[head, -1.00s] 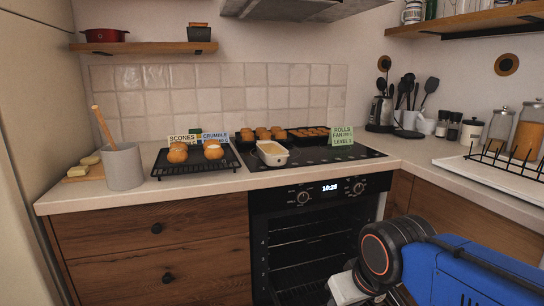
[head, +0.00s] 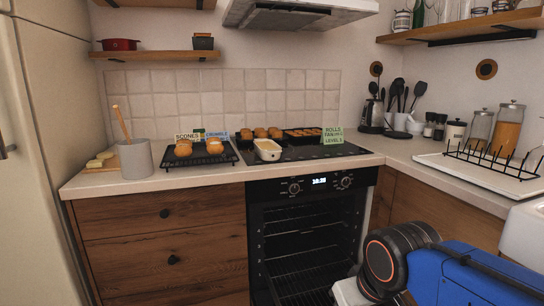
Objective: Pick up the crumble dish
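The crumble dish is probably the small cream oval dish (head: 267,150) with a pale filling, standing at the front left of the black hob. A card reading "crumble" (head: 216,130) stands behind the scones, left of the dish. My arm shows at the lower right, well in front of and below the counter. My gripper's fingers are not visible, and nothing shows in contact with the dish.
A black rack (head: 200,157) with scones is left of the dish. Trays of rolls (head: 262,133) and a green card (head: 333,136) are behind and right. A grey crock (head: 135,159) stands left. The oven (head: 306,240) is below, its interior visible. The hood (head: 298,12) hangs above.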

